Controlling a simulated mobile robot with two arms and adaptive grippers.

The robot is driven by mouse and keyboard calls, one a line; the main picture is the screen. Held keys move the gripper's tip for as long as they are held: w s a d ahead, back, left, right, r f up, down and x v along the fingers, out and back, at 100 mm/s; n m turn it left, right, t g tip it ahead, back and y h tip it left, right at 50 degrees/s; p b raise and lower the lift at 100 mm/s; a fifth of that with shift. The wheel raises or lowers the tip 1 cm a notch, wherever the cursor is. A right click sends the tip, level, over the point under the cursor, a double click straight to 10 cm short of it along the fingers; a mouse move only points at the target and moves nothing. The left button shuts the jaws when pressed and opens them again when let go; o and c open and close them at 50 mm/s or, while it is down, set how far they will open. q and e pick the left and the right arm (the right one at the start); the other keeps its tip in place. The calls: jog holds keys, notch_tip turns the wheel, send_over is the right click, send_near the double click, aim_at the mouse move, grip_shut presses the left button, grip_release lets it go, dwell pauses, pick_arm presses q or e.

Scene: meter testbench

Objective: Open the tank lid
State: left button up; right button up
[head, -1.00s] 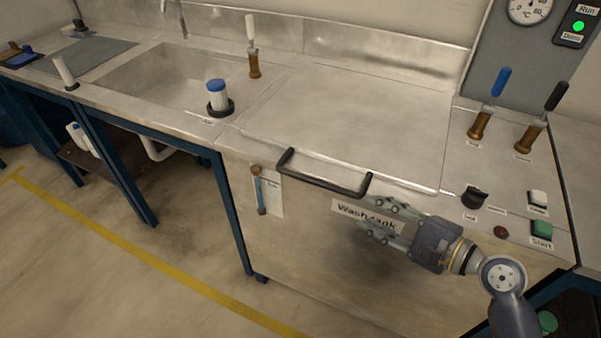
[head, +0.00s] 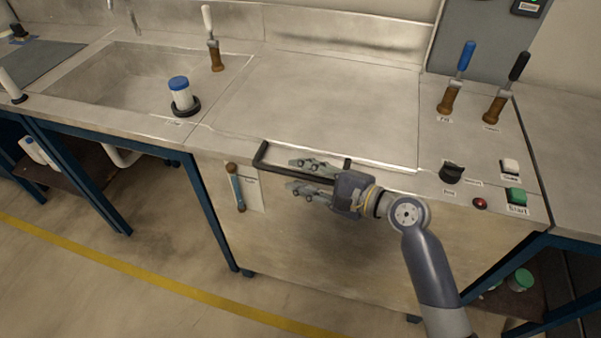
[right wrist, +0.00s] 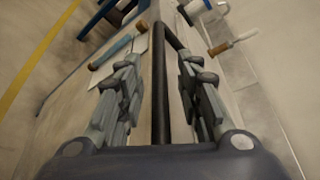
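The tank lid (head: 322,112) is a flat steel plate lying closed on the bench top. Its black bar handle (head: 262,159) sticks out over the front edge, partly hidden behind my right gripper. My right gripper (head: 300,177) is open at the handle, pointing left. In the right wrist view the black handle bar (right wrist: 159,85) runs between the two open fingers (right wrist: 160,95), with a gap visible on both sides. My left gripper is not in view.
A sink (head: 135,75) and a blue-capped filter (head: 182,95) are to the left. Blue (head: 456,78) and black (head: 507,88) levers, a black knob (head: 451,172) and a green start button (head: 515,196) stand right of the lid. A thin gauge tube (head: 236,187) is on the front panel.

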jog(key=shift+w+a+f, duration=0.1)
jog(key=shift+w+a, duration=0.15)
jog(key=shift+a, duration=0.05)
